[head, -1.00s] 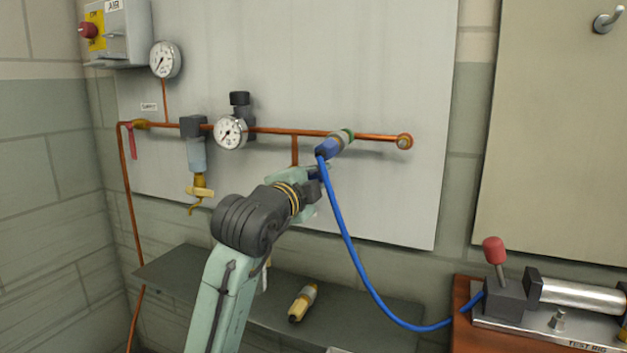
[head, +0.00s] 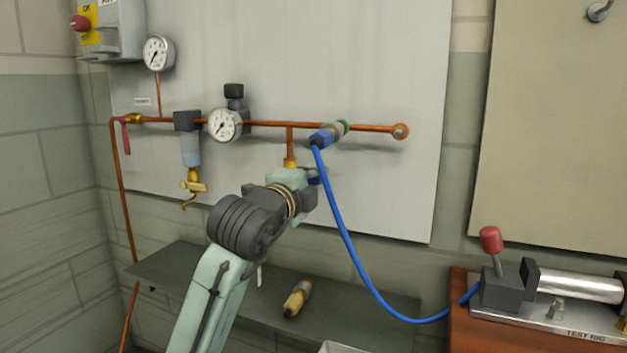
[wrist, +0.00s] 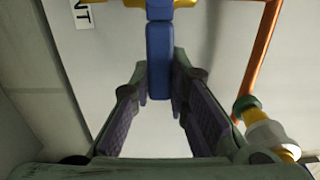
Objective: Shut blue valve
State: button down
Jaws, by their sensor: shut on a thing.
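The blue valve's lever (wrist: 159,50) runs down the top middle of the wrist view, between the two purple-padded fingers of my gripper (wrist: 162,80). My gripper is shut on this lever. The brass valve body (head: 290,163) hangs below the copper tee in the head view. My gripper (head: 314,178) is just below and right of it, hiding most of the lever. The lever's exact angle is hard to tell in the head view.
A blue hose (head: 345,235) hangs close right of my gripper from a coupler (head: 328,136) on the copper pipe (head: 265,124) to the test rig (head: 550,310). A grey shelf (head: 200,270) below holds a brass-coloured fitting (head: 297,298). Gauges are on the left.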

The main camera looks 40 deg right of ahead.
jog(key=c, duration=1.5)
grip_release()
jog(key=shift+f, duration=0.1)
jog(key=v, duration=1.2)
jog(key=shift+s, duration=0.1)
